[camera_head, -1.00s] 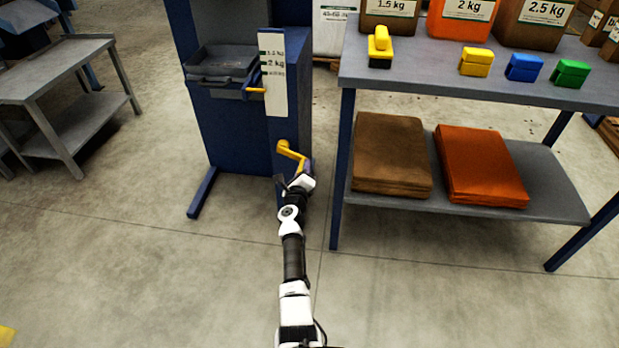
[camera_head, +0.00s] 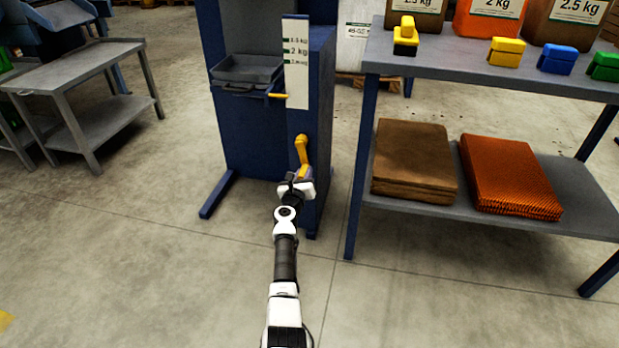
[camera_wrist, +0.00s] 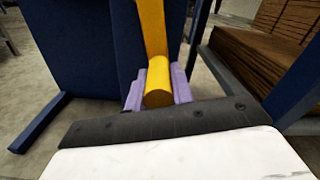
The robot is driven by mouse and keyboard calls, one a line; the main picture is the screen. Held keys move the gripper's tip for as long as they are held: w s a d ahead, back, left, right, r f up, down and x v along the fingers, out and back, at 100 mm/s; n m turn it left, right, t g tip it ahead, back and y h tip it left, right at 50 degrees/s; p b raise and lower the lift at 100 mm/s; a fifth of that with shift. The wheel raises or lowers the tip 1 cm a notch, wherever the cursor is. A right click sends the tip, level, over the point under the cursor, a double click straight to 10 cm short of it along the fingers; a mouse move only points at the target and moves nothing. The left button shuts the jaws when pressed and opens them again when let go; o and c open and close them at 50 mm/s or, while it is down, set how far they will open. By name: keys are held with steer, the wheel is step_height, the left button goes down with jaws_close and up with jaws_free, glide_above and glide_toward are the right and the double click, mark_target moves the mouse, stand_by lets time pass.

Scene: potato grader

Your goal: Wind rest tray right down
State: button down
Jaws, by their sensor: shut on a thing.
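The grey rest tray (camera_head: 247,70) sits on the front of the blue machine, beside a white scale plate (camera_head: 296,75) with weight marks. My gripper (camera_head: 300,180) is at the lower end of the crank. In the wrist view the purple fingers (camera_wrist: 158,92) are shut on the yellow crank handle (camera_wrist: 159,82), one on each side.
A blue-legged bench (camera_head: 470,72) with colored blocks stands at the right; its lower shelf holds brown and orange stacks (camera_head: 510,175). A grey trolley (camera_head: 75,78) stands at the left. The floor in front of the machine is clear.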

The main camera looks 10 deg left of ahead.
steer(key=shift+a+r+b, duration=0.1)
steer(key=shift+a+b, duration=0.2)
steer(key=shift+a, duration=1.1)
steer(key=c, duration=1.2)
jaws_free()
steer(key=shift+s+d, duration=0.15)
steer(key=shift+d, duration=0.1)
